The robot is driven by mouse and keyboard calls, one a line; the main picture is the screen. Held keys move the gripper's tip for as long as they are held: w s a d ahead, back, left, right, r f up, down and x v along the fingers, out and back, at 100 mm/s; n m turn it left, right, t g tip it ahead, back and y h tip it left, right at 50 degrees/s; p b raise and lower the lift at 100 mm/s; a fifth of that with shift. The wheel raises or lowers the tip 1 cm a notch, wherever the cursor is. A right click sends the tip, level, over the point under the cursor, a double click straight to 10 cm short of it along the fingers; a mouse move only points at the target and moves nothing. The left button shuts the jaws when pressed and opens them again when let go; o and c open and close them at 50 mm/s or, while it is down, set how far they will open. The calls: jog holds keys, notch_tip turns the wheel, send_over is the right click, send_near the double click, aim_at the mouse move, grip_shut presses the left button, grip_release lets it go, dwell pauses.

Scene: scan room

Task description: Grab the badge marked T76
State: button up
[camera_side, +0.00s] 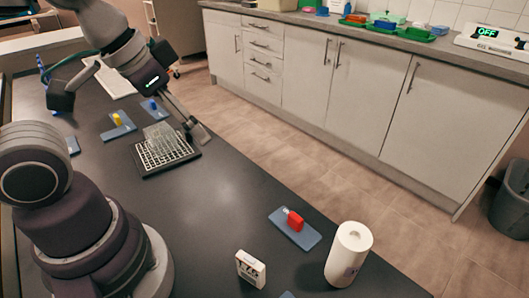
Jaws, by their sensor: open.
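A small white upright block or card (250,268) with dark characters stands on the dark table near the bottom of the side view. Its marking is too small to read surely, though it could be T76. No other clearly marked badge shows. My gripper (196,126) is open and points down at the far part of the table, beside the right edge of a black rack with a white grid (148,160). It is well apart from the white block, up and to the left of it in the picture. I see nothing held in the fingers.
A white roll (349,250) stands right of the block. A blue pad (292,232) with a red item (295,220) lies behind them. Blue pads with yellow (117,118) and blue (153,104) items lie near the rack. The table (215,205) between rack and block is clear.

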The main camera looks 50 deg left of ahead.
jog(key=w+d+f+m+g, duration=0.1)
jog(key=d+f+m+g, duration=0.2)
jog(key=d+m, duration=0.35)
jog(key=m+g, duration=0.2)
jog(key=m, duration=0.5)
send_over(250, 260)
notch_tip(250, 260, down, 4)
jog(key=shift+w+a, duration=0.1)
jog(key=shift+w, duration=0.05)
jog(key=shift+m, duration=0.25)
jog(key=f, duration=0.9)
jog(key=shift+s+f, duration=0.2)
jog(key=shift+f, duration=0.65)
jog(key=shift+c, duration=0.2)
grip_shut()
